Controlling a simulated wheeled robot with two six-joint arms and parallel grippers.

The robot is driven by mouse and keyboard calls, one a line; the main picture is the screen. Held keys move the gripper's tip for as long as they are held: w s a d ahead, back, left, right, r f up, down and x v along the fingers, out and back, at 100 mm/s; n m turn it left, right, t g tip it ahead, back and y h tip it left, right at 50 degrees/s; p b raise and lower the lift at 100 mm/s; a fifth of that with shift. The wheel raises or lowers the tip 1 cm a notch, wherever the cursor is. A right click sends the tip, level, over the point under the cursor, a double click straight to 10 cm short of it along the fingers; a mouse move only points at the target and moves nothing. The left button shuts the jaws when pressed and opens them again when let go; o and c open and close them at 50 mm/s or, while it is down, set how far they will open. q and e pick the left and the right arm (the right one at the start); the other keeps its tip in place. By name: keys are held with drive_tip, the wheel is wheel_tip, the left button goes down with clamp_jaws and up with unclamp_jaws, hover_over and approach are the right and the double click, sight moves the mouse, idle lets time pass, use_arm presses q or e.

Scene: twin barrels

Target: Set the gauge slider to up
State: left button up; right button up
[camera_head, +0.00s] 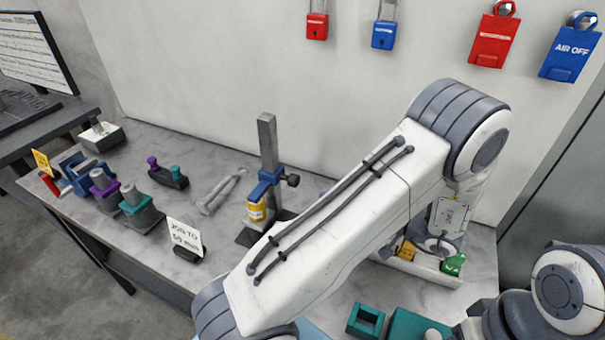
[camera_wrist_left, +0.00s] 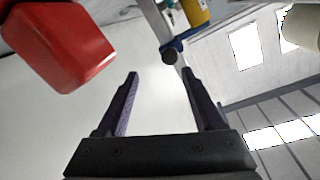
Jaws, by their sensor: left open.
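The gauge is an upright grey post (camera_head: 267,138) on a dark base on the worktop. Its blue slider (camera_head: 264,185) sits on the lower half of the post, with a yellow label (camera_head: 257,212) and a dark side knob. My left arm reaches across to the right of the gauge; its gripper is apart from the slider and its fingertips are hard to make out in the head view. In the wrist view my left gripper (camera_wrist_left: 160,88) is open and empty. A yellow-and-blue part with a dark knob (camera_wrist_left: 170,57), probably the gauge, shows beyond its fingers.
A white card (camera_head: 185,238) stands left of the gauge, near several coloured holders (camera_head: 140,207). A tray (camera_head: 425,268) with coloured blocks lies under my left wrist. Padlocks (camera_head: 317,26) and tags (camera_head: 493,38) hang on the wall. A red block (camera_wrist_left: 60,45) is close in the wrist view.

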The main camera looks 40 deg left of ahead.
sight(298, 182)
use_arm(q)
drive_tip(key=shift+g+y, duration=0.3)
drive_tip(key=shift+g, duration=0.2)
drive_tip(key=s+a, duration=0.1)
drive_tip(key=a, duration=0.2)
drive_tip(key=s+a+p, duration=0.1)
drive_tip(key=a, duration=0.3)
drive_tip(key=a+p, duration=0.1)
drive_tip(key=a, duration=0.2)
drive_tip(key=shift+s+a+r, duration=0.15)
drive_tip(key=shift+s+r, duration=0.05)
drive_tip(key=shift+s, duration=0.2)
clamp_jaws()
idle(0.5)
